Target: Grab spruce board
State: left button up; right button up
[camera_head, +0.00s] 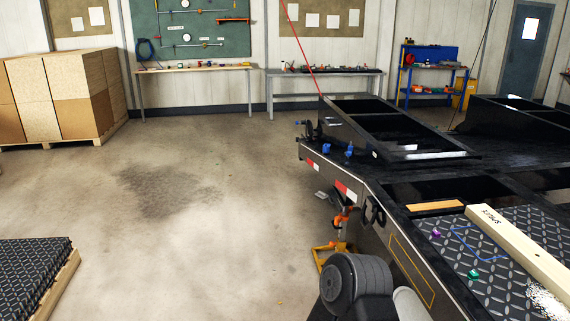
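The spruce board (520,249) is a long pale wooden beam with dark lettering near its far end. It lies at the right on the dark patterned plate (453,267) of the black trailer frame (400,190), and runs toward the right edge of the picture, where its near end is cut off. Neither of my grippers shows in the head view. A dark rounded part at the bottom centre shows no fingers.
A purple piece (436,234) and a green piece (474,274) lie on the plate left of the board. An orange jack (343,222) stands beside the trailer. Stacked boxes (62,95) and patterned plates (30,270) stand at left. The middle floor is clear.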

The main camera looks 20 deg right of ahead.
aim_at(552, 274)
jog(key=i, duration=2.05)
jog(key=z, duration=4.8)
jog(key=k+j, duration=0.05)
